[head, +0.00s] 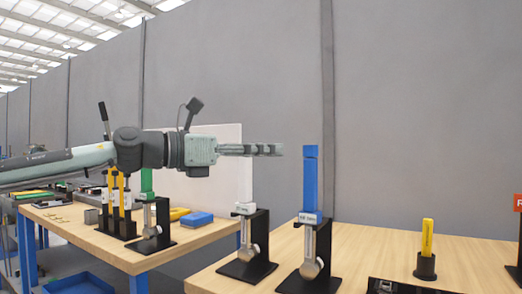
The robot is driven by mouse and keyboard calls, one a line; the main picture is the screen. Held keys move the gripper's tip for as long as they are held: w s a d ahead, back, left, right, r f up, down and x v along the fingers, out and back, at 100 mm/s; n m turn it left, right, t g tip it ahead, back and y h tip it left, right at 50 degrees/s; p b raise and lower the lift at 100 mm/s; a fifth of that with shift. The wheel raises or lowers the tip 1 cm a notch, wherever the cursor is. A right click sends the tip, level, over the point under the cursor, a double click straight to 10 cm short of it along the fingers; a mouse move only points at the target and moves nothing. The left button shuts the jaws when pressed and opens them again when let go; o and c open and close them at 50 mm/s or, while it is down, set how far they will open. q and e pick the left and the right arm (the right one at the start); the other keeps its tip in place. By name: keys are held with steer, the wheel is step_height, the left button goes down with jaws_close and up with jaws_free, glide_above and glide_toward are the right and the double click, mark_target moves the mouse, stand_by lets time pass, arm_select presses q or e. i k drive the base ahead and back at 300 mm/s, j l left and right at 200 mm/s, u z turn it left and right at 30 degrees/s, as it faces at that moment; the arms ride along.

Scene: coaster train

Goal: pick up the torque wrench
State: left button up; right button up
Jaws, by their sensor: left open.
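A torque wrench with a blue handle (311,185) stands upright in a black stand (318,283) on the right-hand wooden table. Its round metal head (311,268) hangs at the bottom. A second stand (246,268) just to its left holds another upright metal tool; I cannot clearly tell its pale handle from the white panel behind. My left gripper (268,150) is open and empty, reaching in level from the left. Its fingertips are left of the blue handle's top, with a visible gap. How far apart they are in depth I cannot tell. My right gripper is out of view.
The left table (70,213) holds a green-handled tool (147,182), several yellow-handled tools and a blue box (195,219). On the right table, a yellow item (427,239) stands in a black holder, and a dark tray lies at the front edge. A grey wall stands behind.

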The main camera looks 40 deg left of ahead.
mark_target(309, 215)
steer(key=k+j, duration=0.25)
steer(key=k, duration=0.25)
steer(key=k+j, duration=0.25)
steer(key=k, duration=0.2)
